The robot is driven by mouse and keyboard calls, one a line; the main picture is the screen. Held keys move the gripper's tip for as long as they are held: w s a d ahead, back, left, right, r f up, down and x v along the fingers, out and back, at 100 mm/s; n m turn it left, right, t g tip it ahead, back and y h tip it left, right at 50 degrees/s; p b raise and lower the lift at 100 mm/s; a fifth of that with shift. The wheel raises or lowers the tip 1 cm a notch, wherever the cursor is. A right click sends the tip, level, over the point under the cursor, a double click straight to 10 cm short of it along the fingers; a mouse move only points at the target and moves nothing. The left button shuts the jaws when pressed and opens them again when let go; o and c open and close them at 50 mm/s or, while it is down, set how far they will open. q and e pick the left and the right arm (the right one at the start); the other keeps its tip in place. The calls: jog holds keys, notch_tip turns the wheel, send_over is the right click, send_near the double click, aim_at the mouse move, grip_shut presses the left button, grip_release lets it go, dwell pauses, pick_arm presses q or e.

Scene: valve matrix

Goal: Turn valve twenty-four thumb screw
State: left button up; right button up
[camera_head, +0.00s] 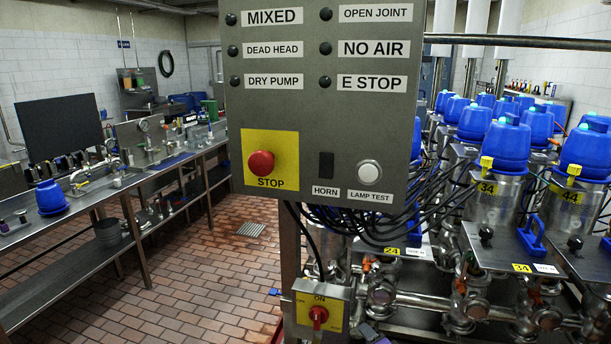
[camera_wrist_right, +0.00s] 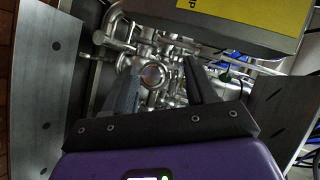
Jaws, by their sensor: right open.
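The valve twenty-four label (camera_head: 391,252) is a small yellow tag reading 24, low behind the hanging black cables. Its thumb screw cannot be made out; the control panel and cables cover much of that area. In the right wrist view my right gripper (camera_wrist_right: 160,66) is open, with its two dark fingers apart. A round steel pipe fitting (camera_wrist_right: 153,76) shows between and beyond the fingers, and nothing is held. In the head view only a small purple piece, apparently of my right arm, shows at the bottom edge. My left gripper is not in view.
A grey control panel (camera_head: 320,110) hangs close in front. A yellow switch box (camera_head: 319,313) with a red knob sits below it. Blue-topped valves labelled 34 (camera_head: 487,188) and 44 (camera_head: 571,196) stand right.

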jog(key=s+a+f+n+g+y, duration=0.1)
jog(key=s+a+f+n+g, duration=0.3)
jog(key=s+f, duration=0.7)
jog(key=s+a+f+n+g, duration=0.1)
jog(key=s+f+n+g, duration=0.1)
jog(key=s+f+g, duration=0.2)
jog(key=s+a+f+n+g, duration=0.2)
jog(key=s+f+g, duration=0.3)
jog(key=s+f, duration=0.6)
jog(key=s+n, duration=0.1)
jog(key=s, duration=0.7)
jog(key=shift+a+f, duration=0.25)
jog(key=shift+a, duration=0.05)
